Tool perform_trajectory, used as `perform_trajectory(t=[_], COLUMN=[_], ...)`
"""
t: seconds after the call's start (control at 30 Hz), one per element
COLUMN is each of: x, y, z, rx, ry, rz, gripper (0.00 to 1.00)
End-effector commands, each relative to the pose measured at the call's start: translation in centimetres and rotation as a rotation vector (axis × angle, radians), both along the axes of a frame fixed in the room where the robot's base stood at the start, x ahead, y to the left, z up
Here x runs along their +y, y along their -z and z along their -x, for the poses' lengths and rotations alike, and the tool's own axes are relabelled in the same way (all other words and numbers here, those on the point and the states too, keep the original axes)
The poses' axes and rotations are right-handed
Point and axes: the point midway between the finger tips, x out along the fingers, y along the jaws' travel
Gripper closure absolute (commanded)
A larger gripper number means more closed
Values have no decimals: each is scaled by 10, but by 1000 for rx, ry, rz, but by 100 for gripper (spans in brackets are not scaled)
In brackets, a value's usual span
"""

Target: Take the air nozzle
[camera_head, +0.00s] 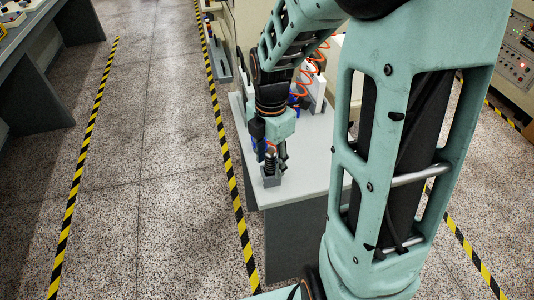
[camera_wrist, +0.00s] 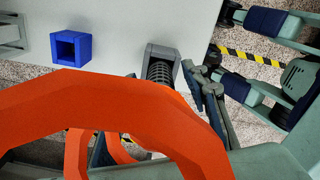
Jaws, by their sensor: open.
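The air nozzle (camera_wrist: 160,71) shows as a dark, ribbed, spring-like cylinder in the wrist view. It sits in a small grey holder (camera_wrist: 163,51) at the table's edge; the holder also shows in the head view (camera_head: 270,180). A thick orange hose (camera_wrist: 110,105) crosses the wrist view and hides the nozzle's near part. My gripper (camera_head: 273,157) is open and low over the holder, around or right beside the nozzle. In the wrist view one finger is right of the nozzle; the other is mostly hidden by the hose. I cannot tell whether either finger touches it.
The light grey table (camera_head: 310,150) carries a blue square open-ended block (camera_wrist: 70,48) left of the holder in the wrist view. Orange coiled hose (camera_head: 317,62) hangs behind my arm. Open speckled floor (camera_head: 165,220) lies left, between yellow-black tape lines; a dark bench (camera_head: 45,100) stands far left.

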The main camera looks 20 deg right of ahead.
Motion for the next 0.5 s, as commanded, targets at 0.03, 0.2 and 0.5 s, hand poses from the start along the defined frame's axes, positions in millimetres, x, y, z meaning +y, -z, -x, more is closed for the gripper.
perform_trajectory(t=[0.03,0.2,0.5], x=[0,0,0], y=[3,4,4], z=[0,0,0], rx=[0,-1,-1], ry=[0,0,1], rz=[0,0,0], gripper=[58,58,85])
